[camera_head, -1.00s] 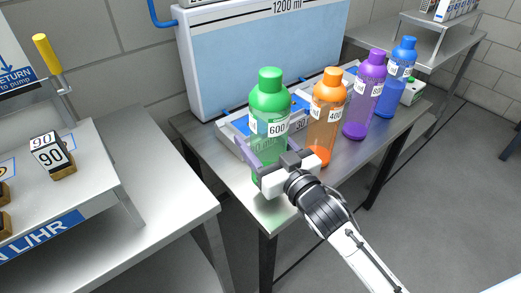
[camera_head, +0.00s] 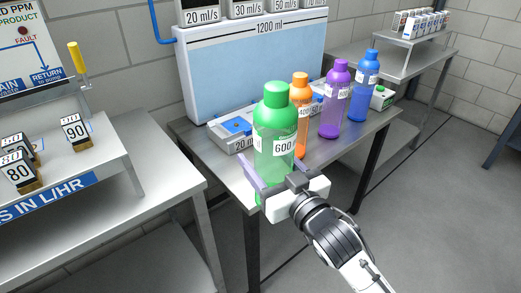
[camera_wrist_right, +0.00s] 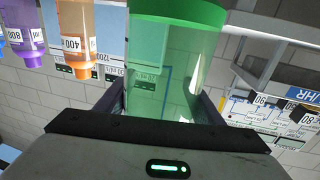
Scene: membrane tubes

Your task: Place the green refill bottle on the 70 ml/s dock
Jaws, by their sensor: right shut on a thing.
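The green refill bottle (camera_head: 274,132), labelled 600, is upright at the front of the steel bench in the head view. My right gripper (camera_head: 272,172) is shut around its lower body, one finger on each side. The bottle's base is mostly hidden by the gripper. In the right wrist view, the green bottle (camera_wrist_right: 175,70) fills the space between the fingers. A dock (camera_head: 232,133) with a blue top sits at the bench's back left, its label starting with 20. My left gripper is not in view.
An orange bottle (camera_head: 301,92), a purple bottle (camera_head: 334,105) and a blue bottle (camera_head: 363,92) stand in a row behind and right of the green one. A large 1200 ml panel (camera_head: 250,70) rises behind. A shelf with numbered blocks (camera_head: 76,132) is at left.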

